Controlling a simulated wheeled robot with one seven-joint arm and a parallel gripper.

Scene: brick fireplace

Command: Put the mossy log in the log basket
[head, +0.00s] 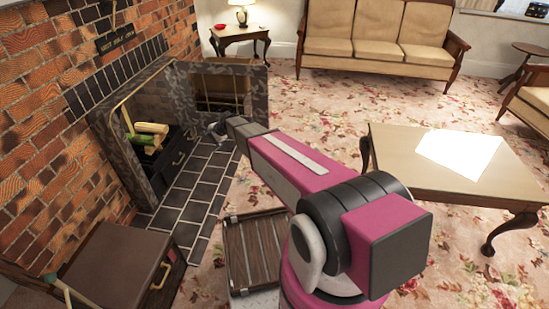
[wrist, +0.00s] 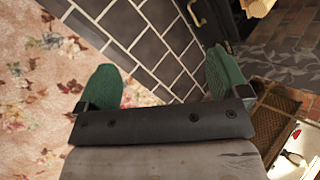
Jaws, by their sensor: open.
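Several logs lie in the dark grate of the fireplace at the left of the head view. A pale yellowish log (head: 152,128) lies on top and a greener log (head: 151,149) below; I cannot tell surely which is the mossy one. A brown holder (head: 222,103) with a thin handle stands beyond the hearth and may be the log basket; a brown woven surface also shows in the wrist view (wrist: 272,122). My gripper (head: 213,130) is over the tiled hearth, right of the logs. In the wrist view its green fingers (wrist: 162,68) are spread, with only tiles between them.
The mottled fireplace surround (head: 253,95) stands close beyond my gripper. A brown lidded box (head: 115,262) and a slatted wooden crate (head: 255,250) are near the bottom. A low table (head: 400,165) stands right of my arm. The dark tiled hearth (head: 203,195) is clear.

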